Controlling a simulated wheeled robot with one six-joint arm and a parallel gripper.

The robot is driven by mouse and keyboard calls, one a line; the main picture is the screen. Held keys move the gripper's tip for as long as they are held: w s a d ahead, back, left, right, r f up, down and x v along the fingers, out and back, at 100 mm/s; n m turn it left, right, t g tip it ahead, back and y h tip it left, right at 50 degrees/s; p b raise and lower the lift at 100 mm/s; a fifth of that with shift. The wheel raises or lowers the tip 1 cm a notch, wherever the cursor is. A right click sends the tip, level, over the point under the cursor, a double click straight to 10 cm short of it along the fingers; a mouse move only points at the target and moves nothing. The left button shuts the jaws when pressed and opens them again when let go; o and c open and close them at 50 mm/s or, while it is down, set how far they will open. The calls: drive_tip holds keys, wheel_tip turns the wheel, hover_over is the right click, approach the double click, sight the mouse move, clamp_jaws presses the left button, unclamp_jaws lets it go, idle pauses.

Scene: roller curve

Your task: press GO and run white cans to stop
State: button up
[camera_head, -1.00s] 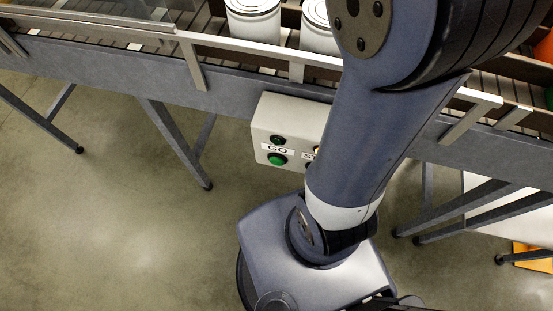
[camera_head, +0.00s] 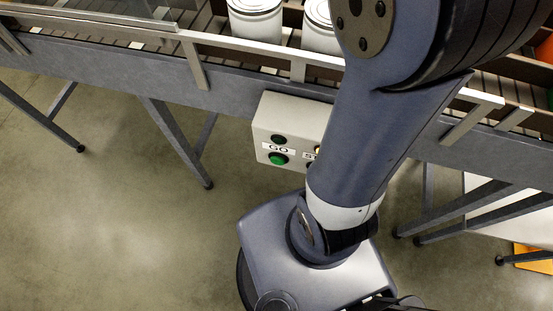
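Two white cans, the left one (camera_head: 255,20) and the right one (camera_head: 319,32), stand upright on the roller conveyor (camera_head: 120,75) at the top of the view. The right can is partly behind my arm. A pale control box (camera_head: 290,118) hangs on the conveyor's near side. It has a green button (camera_head: 278,159) beside a "GO" label (camera_head: 278,148), and a dark round lamp or button above it. A second label, starting "ST", is partly hidden by my arm. My gripper is not in view; my arm crosses the box's right side.
A metal guard rail (camera_head: 240,44) runs along the conveyor's near edge. Slanted legs (camera_head: 175,140) stand below it. An orange object (camera_head: 545,48) and a green one show at the far right. The floor at left is clear.

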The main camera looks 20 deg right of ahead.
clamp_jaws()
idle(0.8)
